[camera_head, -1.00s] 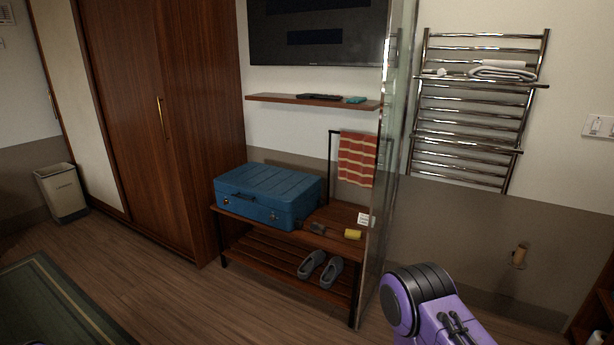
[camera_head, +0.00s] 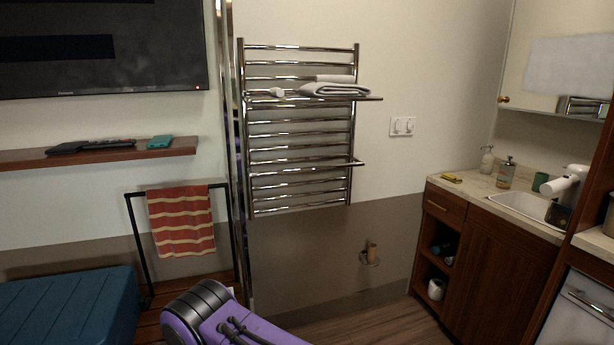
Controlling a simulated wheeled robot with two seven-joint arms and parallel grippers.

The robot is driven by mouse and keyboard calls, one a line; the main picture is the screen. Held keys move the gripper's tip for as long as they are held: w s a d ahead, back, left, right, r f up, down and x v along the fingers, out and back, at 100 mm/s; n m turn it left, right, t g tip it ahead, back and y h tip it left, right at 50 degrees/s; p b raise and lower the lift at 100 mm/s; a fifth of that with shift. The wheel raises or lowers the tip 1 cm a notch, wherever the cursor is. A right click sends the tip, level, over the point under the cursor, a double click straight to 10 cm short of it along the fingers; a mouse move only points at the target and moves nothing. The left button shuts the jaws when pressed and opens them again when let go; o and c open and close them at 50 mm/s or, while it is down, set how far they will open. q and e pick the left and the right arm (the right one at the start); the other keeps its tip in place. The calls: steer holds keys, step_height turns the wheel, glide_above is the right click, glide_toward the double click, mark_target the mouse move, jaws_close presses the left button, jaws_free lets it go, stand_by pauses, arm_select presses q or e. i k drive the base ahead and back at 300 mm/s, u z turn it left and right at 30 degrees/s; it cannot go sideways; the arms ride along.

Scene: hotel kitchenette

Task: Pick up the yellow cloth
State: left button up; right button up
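A small yellow item (camera_head: 452,178) lies flat at the left end of the sink counter (camera_head: 482,186). It is too small to tell whether it is a cloth or a sponge. A red and cream striped cloth (camera_head: 181,222) hangs over a black rail at the left. Neither gripper is in view. Only a purple and black link of one of my arms shows at the bottom, far from the counter.
A glass partition (camera_head: 237,150) stands between the bench side and the towel rack (camera_head: 300,130). A blue suitcase (camera_head: 70,310) is at lower left. Soap bottles (camera_head: 505,173), a sink (camera_head: 538,207) and a faucet are on the counter. Some bare floor (camera_head: 385,318) shows before the cabinet.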

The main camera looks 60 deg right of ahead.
mark_target(450, 178)
steer(key=z, duration=3)
steer(key=i, duration=1.05)
steer(key=z, duration=0.95)
